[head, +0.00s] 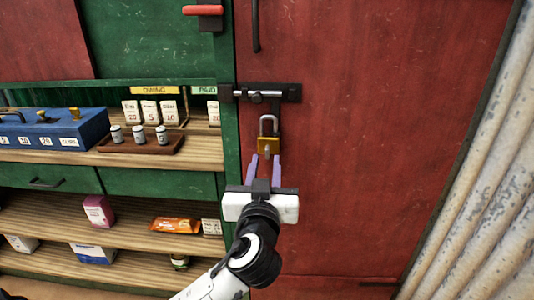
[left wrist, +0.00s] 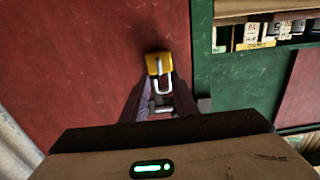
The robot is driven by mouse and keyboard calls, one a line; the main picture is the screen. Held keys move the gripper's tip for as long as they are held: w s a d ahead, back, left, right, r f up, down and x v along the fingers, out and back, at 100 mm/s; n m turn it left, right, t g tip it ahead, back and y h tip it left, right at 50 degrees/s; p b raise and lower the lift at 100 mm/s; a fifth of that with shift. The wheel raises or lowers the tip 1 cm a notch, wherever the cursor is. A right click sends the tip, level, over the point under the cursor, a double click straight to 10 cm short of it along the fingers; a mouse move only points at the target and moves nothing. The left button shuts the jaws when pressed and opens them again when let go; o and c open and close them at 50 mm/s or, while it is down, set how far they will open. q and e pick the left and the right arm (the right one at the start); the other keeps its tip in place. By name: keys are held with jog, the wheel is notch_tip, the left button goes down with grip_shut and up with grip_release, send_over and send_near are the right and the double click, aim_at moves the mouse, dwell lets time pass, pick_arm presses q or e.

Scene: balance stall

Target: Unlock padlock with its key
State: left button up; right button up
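A brass-yellow padlock (head: 268,145) with a grey shackle hangs upright from the dark hasp and bolt (head: 262,94) on the red door. In the left wrist view the padlock (left wrist: 157,64) appears upside down, shackle below its body. A small pale piece shows at the front of the padlock's body; I cannot tell whether it is the key. My left gripper (head: 263,160) is just below and in front of the padlock. Its two purple fingers point up, spread apart, with nothing visibly held between them. My right gripper is in no view.
Left of the door, green-framed shelves (head: 205,152) hold a blue box (head: 60,132), a brown tray of small bottles (head: 160,145) and packets. A red handle (head: 203,10) is above. Corrugated metal (head: 480,190) stands right. The red door's right side is clear.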

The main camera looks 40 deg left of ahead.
aim_at(267, 152)
pick_arm(q)
jog(key=x, duration=0.5)
jog(key=shift+w, duration=0.1)
grip_shut()
